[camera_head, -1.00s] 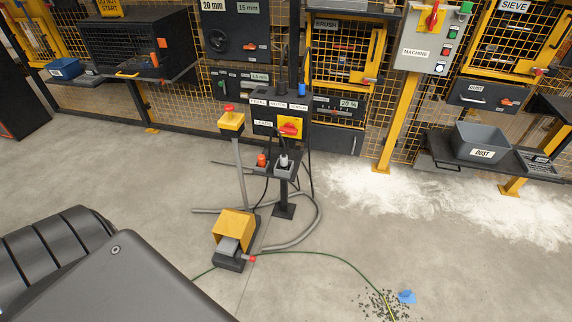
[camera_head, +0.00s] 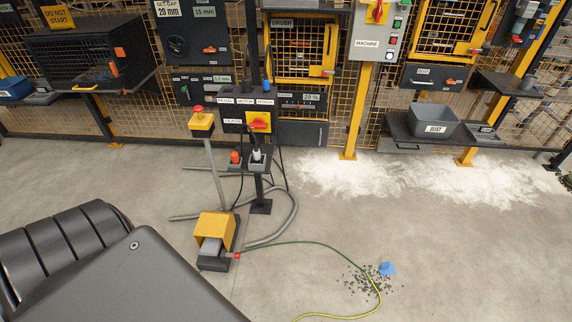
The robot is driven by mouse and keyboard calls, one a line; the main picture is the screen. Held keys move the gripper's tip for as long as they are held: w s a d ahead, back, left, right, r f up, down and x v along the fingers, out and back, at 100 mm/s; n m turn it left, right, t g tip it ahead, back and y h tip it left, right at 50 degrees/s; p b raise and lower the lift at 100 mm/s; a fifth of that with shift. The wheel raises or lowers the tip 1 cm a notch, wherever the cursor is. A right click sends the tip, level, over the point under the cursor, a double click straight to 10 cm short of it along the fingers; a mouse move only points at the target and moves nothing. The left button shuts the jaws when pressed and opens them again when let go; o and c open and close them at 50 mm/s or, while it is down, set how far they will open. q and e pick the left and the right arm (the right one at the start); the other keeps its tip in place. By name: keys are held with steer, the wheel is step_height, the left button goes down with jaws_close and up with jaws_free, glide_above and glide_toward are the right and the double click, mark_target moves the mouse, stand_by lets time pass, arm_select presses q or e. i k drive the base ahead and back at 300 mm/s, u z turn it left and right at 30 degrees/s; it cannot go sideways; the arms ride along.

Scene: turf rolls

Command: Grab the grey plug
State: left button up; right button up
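A grey plug (camera_head: 256,153) stands upright in a grey holder on a small dark shelf of the black post. An orange plug (camera_head: 235,157) stands to its left on the same shelf. Black leads hang by the post near the plugs. Neither of my grippers is in view. Only a large dark part of my own body shows at the lower left, well apart from the plugs.
A yellow foot pedal (camera_head: 214,230) sits on the floor before the post, with a grey hose and a green-yellow cable (camera_head: 330,248) around it. A red-topped yellow button box (camera_head: 201,124) stands left. White powder (camera_head: 420,178) and dark granules (camera_head: 365,284) lie right.

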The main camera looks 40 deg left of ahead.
mark_target(256, 158)
steer(key=z, duration=0.1)
steer(key=k, duration=0.25)
steer(key=z, duration=0.65)
steer(key=i, duration=1.35)
steer(key=u, duration=0.65)
steer(key=i, duration=0.85)
steer(key=u, duration=1.3)
steer(key=i, duration=0.55)
steer(key=u, duration=0.45)
